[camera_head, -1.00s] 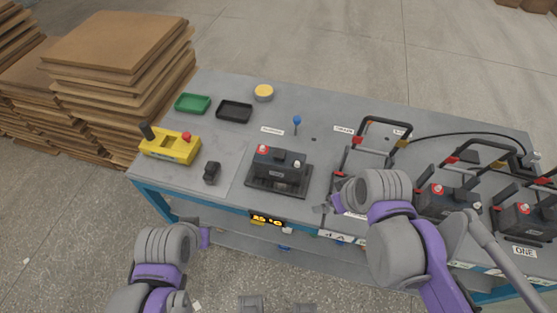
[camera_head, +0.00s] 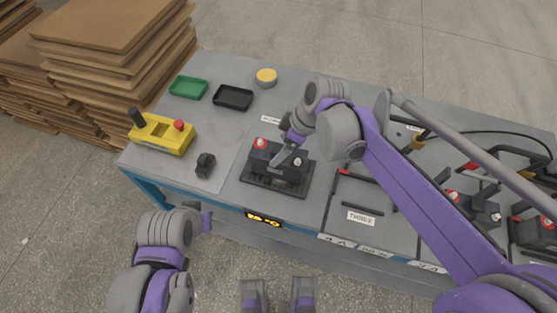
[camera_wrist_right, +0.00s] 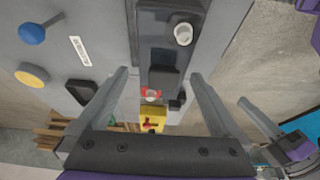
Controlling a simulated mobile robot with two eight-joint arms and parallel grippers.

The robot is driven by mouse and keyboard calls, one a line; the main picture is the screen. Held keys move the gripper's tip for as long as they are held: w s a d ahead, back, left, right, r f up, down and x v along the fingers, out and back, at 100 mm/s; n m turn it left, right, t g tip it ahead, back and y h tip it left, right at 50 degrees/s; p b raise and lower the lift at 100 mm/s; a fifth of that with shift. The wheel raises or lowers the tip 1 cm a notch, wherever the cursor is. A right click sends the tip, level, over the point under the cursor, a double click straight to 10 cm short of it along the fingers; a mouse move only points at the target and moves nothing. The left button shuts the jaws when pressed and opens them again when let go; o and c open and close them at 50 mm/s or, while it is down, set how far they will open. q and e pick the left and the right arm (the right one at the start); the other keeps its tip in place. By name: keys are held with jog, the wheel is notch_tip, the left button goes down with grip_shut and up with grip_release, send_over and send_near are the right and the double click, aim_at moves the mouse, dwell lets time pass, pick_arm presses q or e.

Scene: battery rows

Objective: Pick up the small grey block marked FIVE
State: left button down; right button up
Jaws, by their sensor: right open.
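No block with a readable FIVE shows in any view. The dark grey battery (camera_head: 270,163) with a red and a pale terminal sits in a black tray (camera_head: 262,183) at the table's middle. My right gripper (camera_head: 287,155) is over the battery and hides part of its top. In the right wrist view the right gripper's fingers (camera_wrist_right: 161,80) are spread apart, with the battery (camera_wrist_right: 160,22) ahead between them; they do not appear closed on it. A small dark block (camera_head: 205,164) stands left of the tray. My left gripper (camera_head: 200,213) is by the table's front edge; its jaws are unclear.
A yellow box (camera_head: 160,134) with a red button, green tray (camera_head: 188,87), black tray (camera_head: 233,97) and yellow round thing (camera_head: 266,77) occupy the left. A THREE label (camera_head: 361,218) marks the place right of the battery. More batteries (camera_head: 476,208) stand at the right.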

jog(key=x, duration=0.5)
jog(key=shift+s+a, duration=0.1)
jog(key=shift+s, duration=0.05)
jog(key=shift+r, duration=0.1)
grip_shut()
